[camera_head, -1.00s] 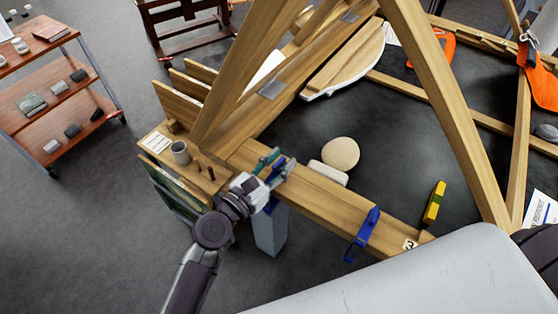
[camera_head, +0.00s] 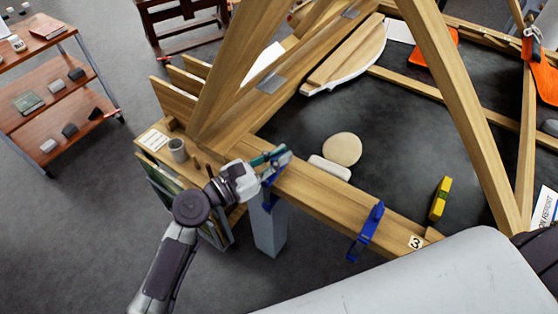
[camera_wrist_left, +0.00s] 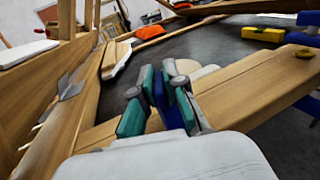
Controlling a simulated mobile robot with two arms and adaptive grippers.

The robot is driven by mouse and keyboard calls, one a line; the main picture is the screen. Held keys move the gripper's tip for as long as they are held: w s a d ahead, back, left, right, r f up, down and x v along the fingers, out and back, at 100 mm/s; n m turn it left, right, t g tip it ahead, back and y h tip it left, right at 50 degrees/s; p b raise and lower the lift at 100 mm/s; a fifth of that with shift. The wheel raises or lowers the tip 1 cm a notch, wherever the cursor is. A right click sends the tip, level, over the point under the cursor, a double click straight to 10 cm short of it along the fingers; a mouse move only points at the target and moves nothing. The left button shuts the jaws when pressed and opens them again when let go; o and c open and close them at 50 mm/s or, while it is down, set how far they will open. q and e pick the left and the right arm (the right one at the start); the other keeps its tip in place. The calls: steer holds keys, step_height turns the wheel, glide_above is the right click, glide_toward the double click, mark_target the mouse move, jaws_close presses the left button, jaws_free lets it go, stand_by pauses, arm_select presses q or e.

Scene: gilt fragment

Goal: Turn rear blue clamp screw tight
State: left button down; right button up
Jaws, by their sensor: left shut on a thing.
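The rear blue clamp (camera_head: 267,201) sits on the wooden beam (camera_head: 320,195), and its lower part shows below the beam's near edge. My left gripper (camera_head: 275,158) is over its top. In the left wrist view, the teal finger pads of my left gripper (camera_wrist_left: 160,88) are shut on a narrow blue part of the rear clamp (camera_wrist_left: 164,102). The fingers hide most of the screw, so its tightness cannot be seen. A second blue clamp (camera_head: 367,231) sits farther right on the same beam. My right gripper is not in view.
A grey cup (camera_head: 178,150) stands on the shelf left of the gripper. A pale round object (camera_head: 342,149) and a white block (camera_head: 330,168) lie just beyond the beam. A slanted post (camera_head: 240,70) rises behind the gripper.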

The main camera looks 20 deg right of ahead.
arm_select(q)
steer(key=m+g+b, duration=0.1)
steer(key=m+g, duration=0.1)
steer(key=g, duration=0.1)
steer(key=m+g+h+b, duration=0.1)
steer(key=g+b, duration=0.1)
steer(key=shift+w+f+m+g, duration=0.1)
steer(key=shift+f+m+g, duration=0.05)
steer(key=shift+m+g, duration=0.25)
steer(key=shift+m+g+y+b, duration=0.5)
steer(key=shift+m+g+b, duration=1.1)
steer(key=shift+g, duration=1.3)
steer(key=shift+m+g, duration=0.3)
steer(key=shift+m, duration=0.2)
steer(key=shift+p, duration=0.3)
steer(key=c, duration=1.2)
jaws_free()
steer(key=shift+a, duration=0.1)
steer(key=v, duration=1.2)
steer(key=shift+r, duration=0.25)
